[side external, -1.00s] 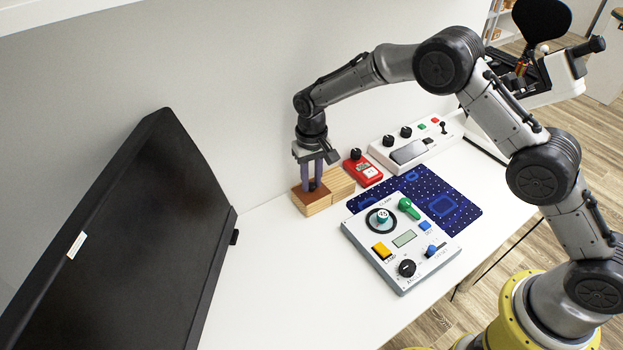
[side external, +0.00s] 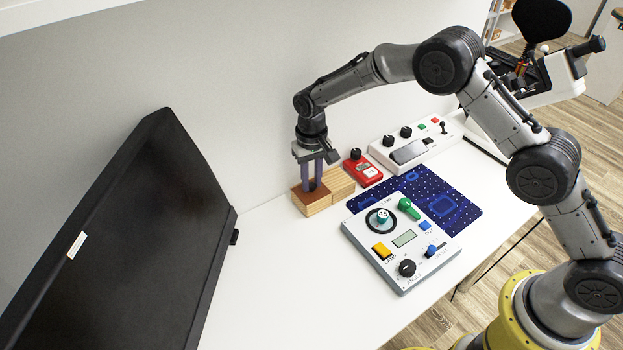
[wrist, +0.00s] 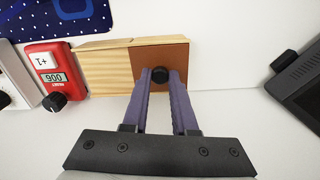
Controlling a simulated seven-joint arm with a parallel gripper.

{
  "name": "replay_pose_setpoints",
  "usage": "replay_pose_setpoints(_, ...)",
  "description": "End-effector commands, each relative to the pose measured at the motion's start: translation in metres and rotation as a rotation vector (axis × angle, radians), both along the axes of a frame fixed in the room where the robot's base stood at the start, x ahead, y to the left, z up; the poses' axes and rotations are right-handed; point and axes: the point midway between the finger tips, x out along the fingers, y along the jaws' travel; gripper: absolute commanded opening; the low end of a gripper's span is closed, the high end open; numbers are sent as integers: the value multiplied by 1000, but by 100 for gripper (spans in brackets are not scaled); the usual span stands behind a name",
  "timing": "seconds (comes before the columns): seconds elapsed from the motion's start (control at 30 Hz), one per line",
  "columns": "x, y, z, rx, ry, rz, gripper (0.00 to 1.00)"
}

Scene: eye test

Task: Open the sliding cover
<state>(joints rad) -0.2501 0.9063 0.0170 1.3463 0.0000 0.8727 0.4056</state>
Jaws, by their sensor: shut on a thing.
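A light wooden box (side external: 318,208) stands on the white table near the wall. Its end near the monitor has a reddish-brown panel (wrist: 147,56) on top, and a pale wood part (wrist: 104,69) adjoins it. A round black knob (wrist: 160,75) sits on the brown panel. My gripper (side external: 312,188) points down over this panel. In the wrist view its two purple fingers (wrist: 160,79) are closed on the knob, one on each side. The inside of the box does not show.
A red device (side external: 363,168) with a black knob stands just beyond the box. A white control box (side external: 420,148), a blue patterned mat (side external: 462,213) and a grey control panel (side external: 367,247) lie to the right. A large black monitor (side external: 130,240) stands at left. The front table is clear.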

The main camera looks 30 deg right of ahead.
Motion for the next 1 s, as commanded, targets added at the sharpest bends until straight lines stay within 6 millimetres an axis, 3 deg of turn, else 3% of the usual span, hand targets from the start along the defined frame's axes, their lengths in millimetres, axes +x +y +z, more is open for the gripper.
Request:
replay_pose_setpoints(0.37,1,0,1,1,-2,0,0)
replay_pose_setpoints(0.47,1,-11,2,1,-2,-3,0)
replay_pose_setpoints(0.7,2,-59,2,0,-4,-4,0)
replay_pose_setpoints(1.0,1,-70,2,0,-4,1,0)
